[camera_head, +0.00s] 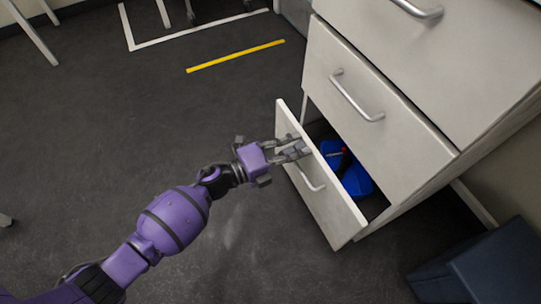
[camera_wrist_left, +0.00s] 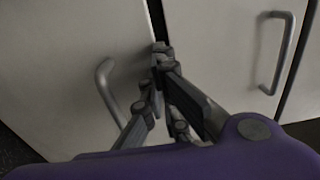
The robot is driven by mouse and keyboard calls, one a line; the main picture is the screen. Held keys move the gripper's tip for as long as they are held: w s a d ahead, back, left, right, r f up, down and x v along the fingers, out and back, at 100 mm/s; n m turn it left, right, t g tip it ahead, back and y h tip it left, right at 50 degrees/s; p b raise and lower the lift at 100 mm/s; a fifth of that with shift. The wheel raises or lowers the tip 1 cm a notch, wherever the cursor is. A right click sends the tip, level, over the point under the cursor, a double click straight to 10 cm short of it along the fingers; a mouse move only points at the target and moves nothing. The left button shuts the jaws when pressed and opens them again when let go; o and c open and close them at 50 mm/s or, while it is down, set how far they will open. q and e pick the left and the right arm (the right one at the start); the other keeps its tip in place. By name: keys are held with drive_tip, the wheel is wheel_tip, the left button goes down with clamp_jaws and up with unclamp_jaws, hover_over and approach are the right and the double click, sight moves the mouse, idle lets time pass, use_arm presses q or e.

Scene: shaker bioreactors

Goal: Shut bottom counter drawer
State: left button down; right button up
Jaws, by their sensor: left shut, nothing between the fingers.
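The bottom counter drawer (camera_head: 335,212) stands pulled out from the white cabinet in the head view. Its grey bar handle (camera_head: 308,178) is on the front panel. My left gripper (camera_head: 297,152) is shut and empty, with its fingers at the upper edge of this front panel, beside the handle. In the left wrist view the fingertips (camera_wrist_left: 161,52) are close to the edge of the drawer front (camera_wrist_left: 60,50), right of its handle (camera_wrist_left: 104,92). I cannot tell whether they touch it. My right gripper is not in view.
The drawer above (camera_head: 380,125) is closed, with its own handle (camera_head: 357,98). Blue items (camera_head: 356,180) lie inside the open drawer. A dark blue box (camera_head: 485,265) stands on the floor at the lower right.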

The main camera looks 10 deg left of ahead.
use_arm(q)
drive_tip(key=b+x, duration=0.1)
drive_tip(key=x, duration=0.7)
drive_tip(key=shift+w+d, duration=0.25)
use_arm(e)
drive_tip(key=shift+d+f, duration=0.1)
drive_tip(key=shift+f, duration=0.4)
use_arm(q)
drive_tip(key=shift+r, duration=0.1)
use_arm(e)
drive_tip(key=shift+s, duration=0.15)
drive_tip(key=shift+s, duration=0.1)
